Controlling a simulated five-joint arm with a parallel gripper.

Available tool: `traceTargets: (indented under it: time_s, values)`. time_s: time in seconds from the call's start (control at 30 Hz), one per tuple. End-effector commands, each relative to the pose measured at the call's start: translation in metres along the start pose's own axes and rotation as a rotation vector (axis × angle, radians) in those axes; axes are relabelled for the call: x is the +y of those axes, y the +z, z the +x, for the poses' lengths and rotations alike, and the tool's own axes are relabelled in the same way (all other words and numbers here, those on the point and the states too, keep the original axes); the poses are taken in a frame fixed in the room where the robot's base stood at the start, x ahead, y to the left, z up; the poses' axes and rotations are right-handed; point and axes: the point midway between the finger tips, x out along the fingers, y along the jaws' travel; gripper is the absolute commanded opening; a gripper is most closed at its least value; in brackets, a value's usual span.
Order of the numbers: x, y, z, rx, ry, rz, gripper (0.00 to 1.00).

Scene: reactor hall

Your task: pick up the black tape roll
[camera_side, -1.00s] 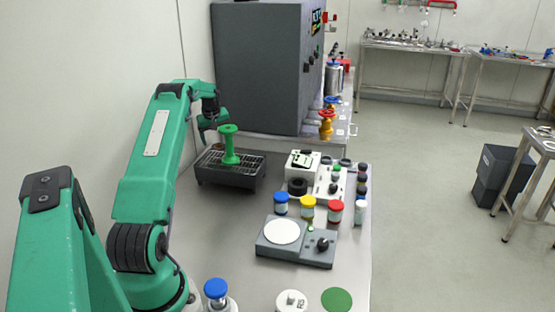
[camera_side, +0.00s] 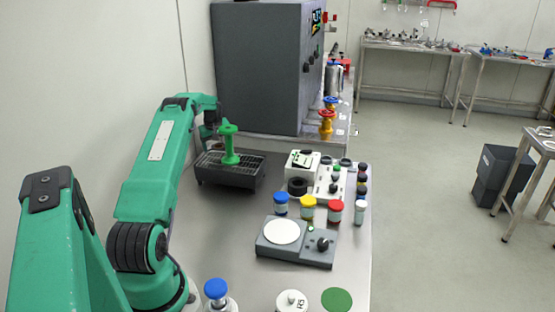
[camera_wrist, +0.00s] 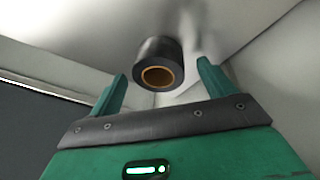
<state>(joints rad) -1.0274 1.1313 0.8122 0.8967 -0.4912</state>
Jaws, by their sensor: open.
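The black tape roll (camera_wrist: 160,50) shows in the wrist view with its brown core facing me. It sits on a pale grey surface, in line with the gap between my fingertips and apparently beyond them. My gripper (camera_wrist: 161,69) is open, with one green finger on each side of the roll and nothing held. In the side view my gripper is by the wall, behind the dark tray, and its fingertips are hard to make out. A black ring (camera_side: 297,187) lies by the white device there. I cannot tell whether it is the same roll.
A dark tray with a grille (camera_side: 230,180) holds a green spool (camera_side: 229,145) close to my gripper. A large grey cabinet (camera_side: 265,70) rises behind. Capped jars, including a yellow-lidded one (camera_side: 308,205), and a grey stirrer plate (camera_side: 275,250) stand further forward.

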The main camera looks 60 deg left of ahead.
Motion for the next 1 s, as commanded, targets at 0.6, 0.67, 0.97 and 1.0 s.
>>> traceTargets:
  time_s: [0.6,0.67,0.97,1.0]
  values:
    - [0.0001,-0.0002,-0.0006,0.001,0.0,0.0,0.33]
    - [0.0001,-0.0002,-0.0006,0.001,0.0,0.0,0.33]
    - [0.0013,-0.0024,-0.007,0.002,0.001,0.0,0.33]
    - [0.0018,-0.0033,-0.0099,0.003,0.001,0.0,0.33]
